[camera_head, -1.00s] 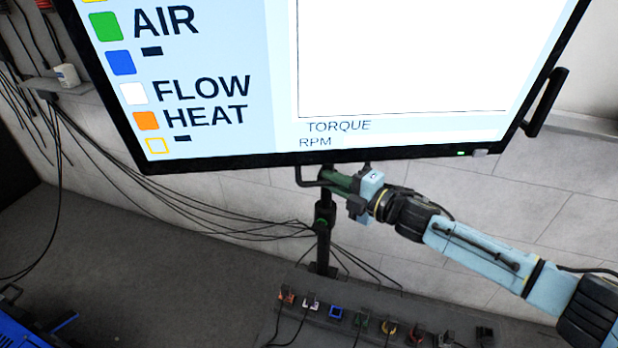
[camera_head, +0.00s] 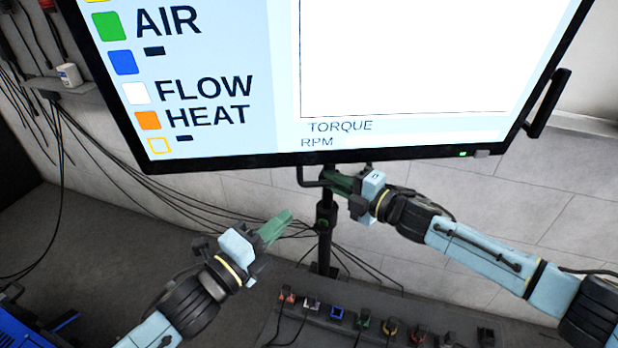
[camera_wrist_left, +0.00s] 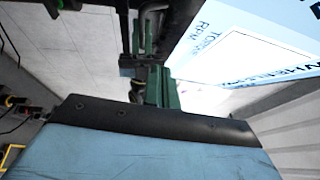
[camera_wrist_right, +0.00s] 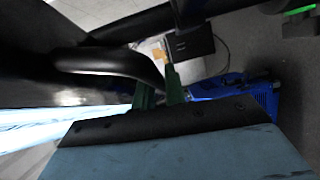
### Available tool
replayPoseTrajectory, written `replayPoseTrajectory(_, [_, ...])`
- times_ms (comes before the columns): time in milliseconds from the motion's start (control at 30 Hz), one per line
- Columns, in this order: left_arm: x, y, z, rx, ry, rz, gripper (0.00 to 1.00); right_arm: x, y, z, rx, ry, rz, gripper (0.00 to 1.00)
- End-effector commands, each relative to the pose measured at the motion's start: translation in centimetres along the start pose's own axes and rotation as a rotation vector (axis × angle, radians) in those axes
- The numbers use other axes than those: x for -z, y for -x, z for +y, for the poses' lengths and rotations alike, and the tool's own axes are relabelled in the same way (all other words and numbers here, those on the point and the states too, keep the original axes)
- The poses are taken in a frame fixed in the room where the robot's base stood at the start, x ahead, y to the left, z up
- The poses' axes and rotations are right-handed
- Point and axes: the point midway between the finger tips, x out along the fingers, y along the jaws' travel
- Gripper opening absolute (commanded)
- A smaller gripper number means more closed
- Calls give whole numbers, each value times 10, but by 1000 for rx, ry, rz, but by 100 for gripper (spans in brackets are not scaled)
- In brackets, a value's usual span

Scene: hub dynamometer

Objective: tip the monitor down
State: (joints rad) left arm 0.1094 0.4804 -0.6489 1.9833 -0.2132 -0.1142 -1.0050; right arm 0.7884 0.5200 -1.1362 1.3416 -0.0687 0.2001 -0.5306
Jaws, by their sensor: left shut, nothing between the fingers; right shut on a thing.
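The monitor (camera_head: 400,152) is a large black-framed screen with TORQUE and RPM text, filling the top of the head view. A black handle (camera_head: 311,182) hangs under its lower edge, and another handle (camera_head: 545,103) is on its right side. My right gripper (camera_head: 332,181) is shut on the lower handle; the right wrist view shows its green fingers (camera_wrist_right: 160,92) at the dark curved bar. My left gripper (camera_head: 285,222) is shut and empty, below and left of that handle, apart from it. The screen also shows in the left wrist view (camera_wrist_left: 240,58).
A black stand post (camera_head: 324,235) rises below the monitor. A low dark strip (camera_head: 400,318) with several coloured plugs lies at the bottom. Cables hang along the wall at left. A blue machine (camera_head: 25,325) is at lower left. The floor between is clear.

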Motion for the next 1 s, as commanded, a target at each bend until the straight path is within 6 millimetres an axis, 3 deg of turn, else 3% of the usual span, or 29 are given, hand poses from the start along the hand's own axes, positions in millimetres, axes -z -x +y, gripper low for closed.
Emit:
replayPoseTrajectory(467, [-2,-96,-1,0,2,-2,0,-1,0,0,0,1,-1,0])
replayPoseTrajectory(700, [-25,-115,1,-3,3,-2,0,-1,0,0,0,1,-1,0])
replayPoseTrajectory(1000, [-29,-119,1,-2,4,-2,0,-1,0,0,1,1,-1,0])
